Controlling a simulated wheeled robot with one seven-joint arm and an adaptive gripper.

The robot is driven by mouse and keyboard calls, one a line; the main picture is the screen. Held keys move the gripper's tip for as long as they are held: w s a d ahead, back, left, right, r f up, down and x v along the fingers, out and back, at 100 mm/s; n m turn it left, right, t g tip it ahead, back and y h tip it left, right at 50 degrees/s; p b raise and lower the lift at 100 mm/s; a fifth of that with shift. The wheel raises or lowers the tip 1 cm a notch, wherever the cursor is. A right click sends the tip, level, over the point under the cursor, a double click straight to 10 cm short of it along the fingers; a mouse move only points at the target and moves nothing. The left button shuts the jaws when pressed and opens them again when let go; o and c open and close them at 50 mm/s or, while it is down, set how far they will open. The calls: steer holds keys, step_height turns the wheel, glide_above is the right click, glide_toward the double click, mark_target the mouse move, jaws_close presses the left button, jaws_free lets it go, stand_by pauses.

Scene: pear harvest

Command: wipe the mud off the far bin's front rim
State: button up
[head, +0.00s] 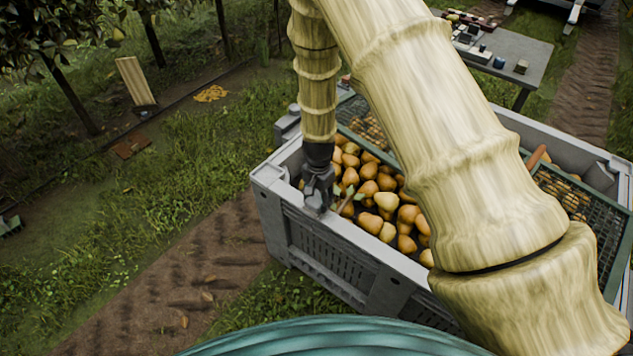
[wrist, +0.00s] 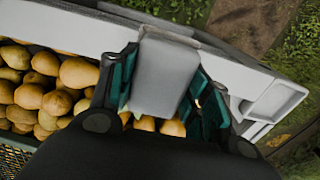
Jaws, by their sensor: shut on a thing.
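The grey bin (head: 340,225) is full of yellow-orange pears (head: 385,200). My gripper (head: 318,190) is low at its front rim, near the left corner. In the wrist view, my gripper (wrist: 165,95) is shut on a smooth pale grey block (wrist: 163,75), with a green-and-black finger on each side. The block lies over the bin's pale rim (wrist: 95,25); I cannot tell whether they touch. A dark strip shows at the block's far end; I cannot tell whether it is mud. The rim under the block is hidden, and my arm covers part of the bin in the head view.
Green mesh panels (head: 612,240) lie over parts of the bin. A grey table (head: 520,50) with small items stands behind it. A leaning wooden board (head: 135,80) and a yellow heap (head: 210,94) are at the left. Grass and a dirt track lie open left of the bin.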

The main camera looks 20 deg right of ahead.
steer(key=shift+s+r, duration=0.25)
steer(key=shift+r, duration=0.5)
steer(key=shift+w+r+p, duration=0.2)
steer(key=shift+r+p, duration=0.75)
steer(key=shift+p, duration=0.15)
steer(key=shift+r+p, duration=0.75)
steer(key=shift+r, duration=0.35)
steer(key=shift+s, duration=0.1)
